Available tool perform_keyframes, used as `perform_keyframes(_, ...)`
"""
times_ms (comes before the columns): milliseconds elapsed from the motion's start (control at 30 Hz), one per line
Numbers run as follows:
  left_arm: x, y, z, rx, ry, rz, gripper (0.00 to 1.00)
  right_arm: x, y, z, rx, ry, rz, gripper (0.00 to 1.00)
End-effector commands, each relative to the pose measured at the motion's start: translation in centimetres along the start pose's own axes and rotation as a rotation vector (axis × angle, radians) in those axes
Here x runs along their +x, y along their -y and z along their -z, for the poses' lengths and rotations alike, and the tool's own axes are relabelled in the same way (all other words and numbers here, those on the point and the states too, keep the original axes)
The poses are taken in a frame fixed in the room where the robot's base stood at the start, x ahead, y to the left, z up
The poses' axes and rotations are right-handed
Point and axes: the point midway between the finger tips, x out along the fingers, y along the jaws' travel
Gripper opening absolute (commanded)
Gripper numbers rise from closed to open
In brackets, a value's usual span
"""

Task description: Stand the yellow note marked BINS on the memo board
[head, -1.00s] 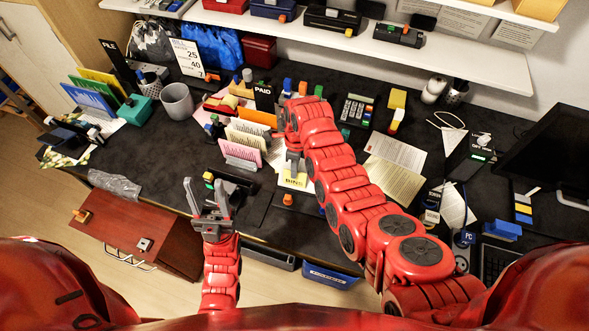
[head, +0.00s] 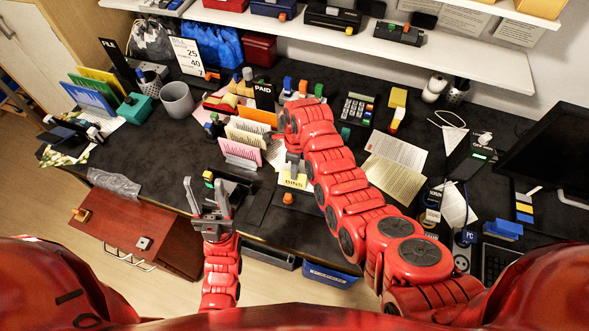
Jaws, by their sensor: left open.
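The yellow note marked BINS (head: 292,183) is at the middle of the dark desk, near its front. My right gripper (head: 293,165) points down right at the note's upper part. The arm and the small scale hide whether its fingers are closed on the note. My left gripper (head: 208,188) is open and empty, over the desk's front edge, to the left of the note. I cannot pick out the memo board with certainty.
A file sorter with white, pink and orange cards (head: 240,150) stands left of the note. A small orange block (head: 288,198) is just in front of it. Paper sheets (head: 393,180) lie to the right. A grey cup (head: 177,101) stands at back left. A red-brown cabinet (head: 130,228) is below the front edge.

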Motion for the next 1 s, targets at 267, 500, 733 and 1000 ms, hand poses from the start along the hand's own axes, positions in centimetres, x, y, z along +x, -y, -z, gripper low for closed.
perform_keyframes(267,-0.03,0.0,0.0,0.0,0.0,0.0,0.5,0.07,-0.04,0.0,0.0,0.0,0.0,0.0)
perform_keyframes(500,-0.27,-0.01,-0.04,0.0,0.0,0.0,0.5,0.52,-0.22,0.02,0.0,-0.001,-0.001,0.0)
perform_keyframes(733,-0.3,-0.02,-0.04,0.0,0.0,0.0,0.5,0.64,-0.31,0.03,0.0,-0.001,-0.002,0.0)
perform_keyframes(1000,-0.29,-0.02,-0.05,0.0,0.0,0.0,0.5,0.61,-0.29,0.02,0.0,-0.001,-0.001,0.35)
